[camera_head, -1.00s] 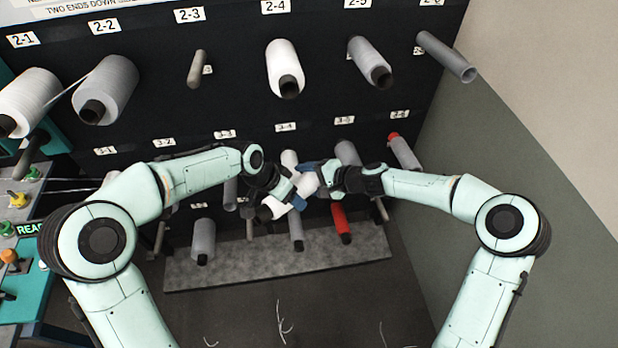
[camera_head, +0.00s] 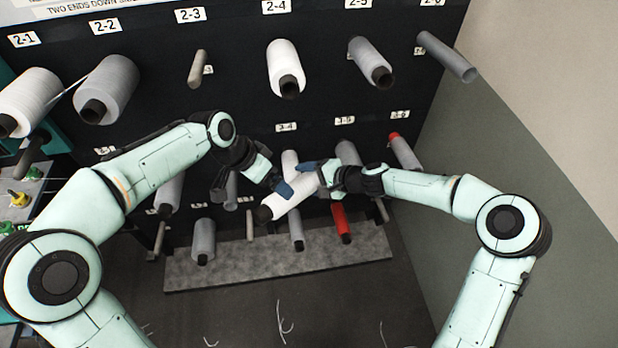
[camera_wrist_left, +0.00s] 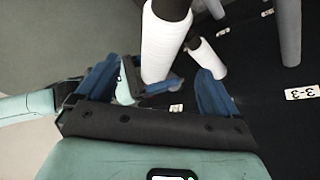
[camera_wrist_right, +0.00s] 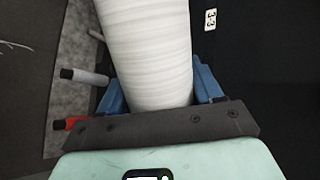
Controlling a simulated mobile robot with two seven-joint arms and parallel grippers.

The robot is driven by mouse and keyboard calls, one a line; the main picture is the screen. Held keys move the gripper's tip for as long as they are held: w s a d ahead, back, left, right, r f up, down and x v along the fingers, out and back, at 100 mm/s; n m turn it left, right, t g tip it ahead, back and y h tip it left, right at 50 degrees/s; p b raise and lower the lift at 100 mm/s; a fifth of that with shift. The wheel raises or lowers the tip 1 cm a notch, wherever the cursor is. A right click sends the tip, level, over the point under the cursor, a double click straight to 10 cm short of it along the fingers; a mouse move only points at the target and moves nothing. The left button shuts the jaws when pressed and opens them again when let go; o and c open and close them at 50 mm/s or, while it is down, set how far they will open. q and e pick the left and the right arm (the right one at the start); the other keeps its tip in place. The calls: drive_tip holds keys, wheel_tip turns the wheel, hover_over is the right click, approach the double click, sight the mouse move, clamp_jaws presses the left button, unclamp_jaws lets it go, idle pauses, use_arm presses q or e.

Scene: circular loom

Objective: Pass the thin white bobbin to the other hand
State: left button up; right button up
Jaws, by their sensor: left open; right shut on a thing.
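The thin white bobbin (camera_head: 287,202) is held in the air in front of the rack, tilted, its dark core end toward the lower left. My right gripper (camera_head: 316,176) is shut on its upper right end; in the right wrist view the bobbin (camera_wrist_right: 147,50) fills the space between the blue fingers (camera_wrist_right: 155,92). My left gripper (camera_head: 280,180) is open, just to the upper left of the bobbin. In the left wrist view the open blue fingers (camera_wrist_left: 157,88) are empty between their tips, with the bobbin (camera_wrist_left: 165,45) beyond them.
The dark rack behind carries several bobbins on pegs, among them a white one (camera_head: 284,66), grey ones (camera_head: 370,61) and a red one (camera_head: 341,222). A grey ledge (camera_head: 330,252) runs along the bottom. A wall (camera_head: 560,120) stands at the right.

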use_arm(q)
drive_tip(key=shift+v, duration=0.85)
drive_tip(key=s+a+f+n+g, duration=0.1)
drive_tip(key=s+a+f+g, duration=0.15)
drive_tip(key=s+f, duration=0.4)
drive_tip(key=s+a+f+g, duration=0.2)
drive_tip(key=s+a+f, duration=0.15)
drive_tip(key=f, duration=0.55)
use_arm(e)
drive_tip(key=o, duration=0.6)
use_arm(q)
drive_tip(key=s+d+f+n+t, duration=0.1)
drive_tip(key=s+f+n, duration=0.4)
drive_tip(key=f, duration=0.7)
drive_tip(key=s+d+f+n+t, duration=0.1)
drive_tip(key=s+f+n, duration=0.5)
drive_tip(key=f, duration=0.7)
drive_tip(key=shift+s+d+f+t+y, duration=0.3)
drive_tip(key=shift+s+d+t+y, duration=0.1)
drive_tip(key=shift+s, duration=0.75)
use_arm(e)
clamp_jaws()
